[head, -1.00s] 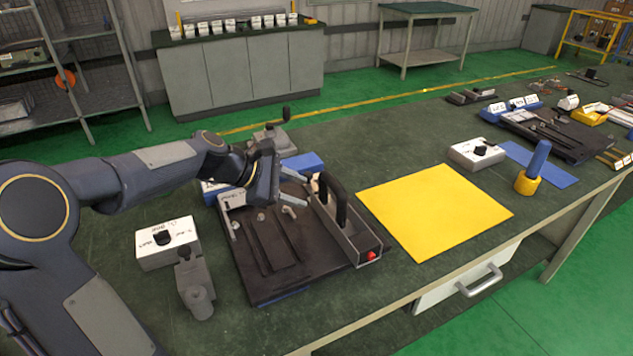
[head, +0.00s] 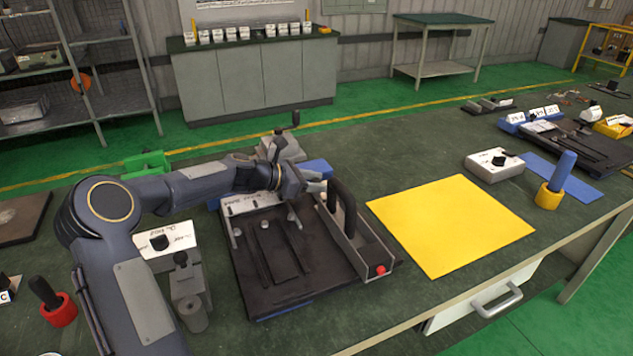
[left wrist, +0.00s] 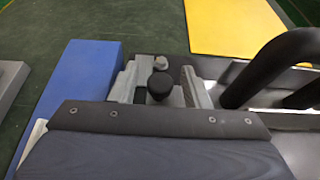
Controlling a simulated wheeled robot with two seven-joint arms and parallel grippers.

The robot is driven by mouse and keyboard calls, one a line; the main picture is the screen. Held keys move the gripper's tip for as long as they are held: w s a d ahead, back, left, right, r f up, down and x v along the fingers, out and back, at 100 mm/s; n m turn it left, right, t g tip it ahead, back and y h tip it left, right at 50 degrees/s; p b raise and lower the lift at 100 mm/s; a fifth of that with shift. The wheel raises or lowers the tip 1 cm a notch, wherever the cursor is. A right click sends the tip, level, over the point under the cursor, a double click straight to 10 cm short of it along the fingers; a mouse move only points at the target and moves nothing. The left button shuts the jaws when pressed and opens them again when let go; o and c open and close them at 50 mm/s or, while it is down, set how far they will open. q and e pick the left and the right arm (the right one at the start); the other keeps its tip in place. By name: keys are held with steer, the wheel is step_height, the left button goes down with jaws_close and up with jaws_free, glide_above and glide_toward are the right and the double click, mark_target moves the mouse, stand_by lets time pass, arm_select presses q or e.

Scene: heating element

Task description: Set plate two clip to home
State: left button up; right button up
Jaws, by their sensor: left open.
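My left gripper (head: 318,181) is over the back edge of the dark slotted plate (head: 262,270), beside the black arched handle (head: 350,212). In the left wrist view my left gripper (left wrist: 163,88) is open. A black round knob (left wrist: 160,86) shows between its two grey fingers, with a small grey round part (left wrist: 161,62) just beyond. I cannot tell whether the fingers touch the knob. The handle also shows close by on the right in the left wrist view (left wrist: 268,66). I cannot make out which part is the plate two clip. My right gripper is out of view.
A grey channel with a red button (head: 381,270) runs along the plate's right side. A blue block (left wrist: 82,82) lies left of the fingers. A white switch box (head: 166,240) and grey clamp (head: 188,290) stand left of the plate. The yellow sheet (head: 450,224) at right is clear.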

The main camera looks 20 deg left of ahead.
mark_target(321, 196)
arm_select(q)
jaws_close()
stand_by(0.3)
steer(key=shift+s+d+b, duration=0.3)
steer(key=shift+s+d, duration=0.65)
steer(key=shift+d, duration=0.1)
steer(key=shift+f, duration=0.1)
steer(key=shift+d, duration=0.1)
jaws_free()
steer(key=shift+s, duration=0.1)
